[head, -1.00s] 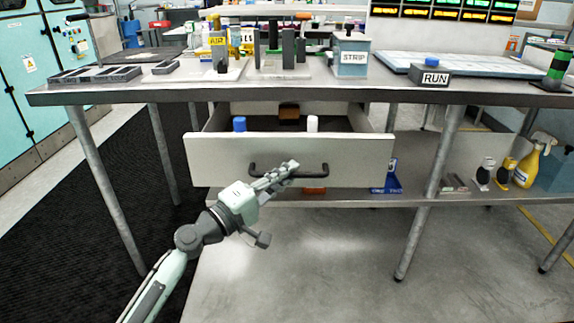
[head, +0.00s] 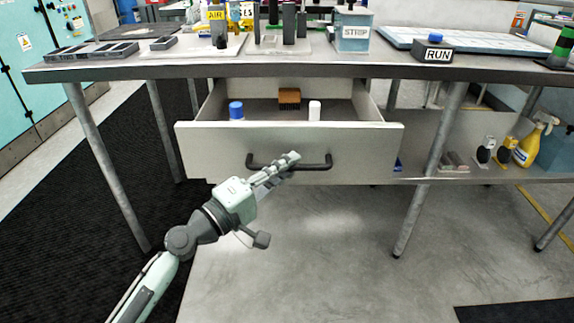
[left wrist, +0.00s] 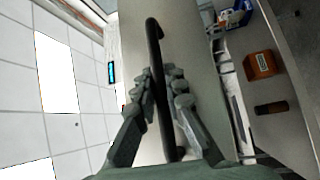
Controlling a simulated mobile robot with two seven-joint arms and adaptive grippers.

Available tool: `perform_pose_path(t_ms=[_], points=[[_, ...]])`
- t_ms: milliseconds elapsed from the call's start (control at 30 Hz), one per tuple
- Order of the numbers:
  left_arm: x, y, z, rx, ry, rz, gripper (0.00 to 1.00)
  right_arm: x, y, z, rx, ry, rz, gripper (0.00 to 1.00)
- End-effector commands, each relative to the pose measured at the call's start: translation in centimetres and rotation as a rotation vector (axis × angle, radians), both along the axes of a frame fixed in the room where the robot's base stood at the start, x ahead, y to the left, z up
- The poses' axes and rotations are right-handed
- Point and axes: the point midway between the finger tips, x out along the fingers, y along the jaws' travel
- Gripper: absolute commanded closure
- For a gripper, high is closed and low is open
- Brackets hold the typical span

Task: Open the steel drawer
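The steel drawer (head: 215,150) under the bench stands pulled out, with its inside showing from above. Its dark bar handle (head: 318,166) runs across the front panel. My left gripper (head: 290,160) is at the middle of the handle. In the left wrist view the handle (left wrist: 153,45) passes between the two fingers of the left gripper (left wrist: 163,80), which are closed about it. My right gripper is not in view.
The bench top (head: 350,68) above carries a STRIP box (head: 353,32), a RUN button box (head: 433,50) and fixtures. A lower shelf (head: 420,181) holds a yellow spray bottle (head: 528,145). Bench legs (head: 428,170) stand on both sides. The floor in front (head: 330,260) is clear.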

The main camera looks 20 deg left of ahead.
Motion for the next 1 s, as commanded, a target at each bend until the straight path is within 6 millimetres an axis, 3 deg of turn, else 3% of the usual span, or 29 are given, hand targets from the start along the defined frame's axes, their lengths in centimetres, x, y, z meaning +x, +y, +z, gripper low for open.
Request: perform_pose_path(t_ms=[33, 167, 567, 1000], points=[[0.0, 0.1, 0.0, 0.001, 0.000, 0.001, 0.84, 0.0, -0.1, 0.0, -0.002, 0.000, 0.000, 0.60], [0.0, 0.1, 0.0, 0.000, 0.001, 0.001, 0.68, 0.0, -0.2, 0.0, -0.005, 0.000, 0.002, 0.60], [-0.6, 0.4, -0.2, 0.000, 0.002, 0.000, 0.67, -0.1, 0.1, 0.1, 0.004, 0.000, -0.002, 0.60], [-7.9, 4.6, -1.3, -0.003, 0.004, 0.005, 0.67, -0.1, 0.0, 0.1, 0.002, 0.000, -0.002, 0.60]])
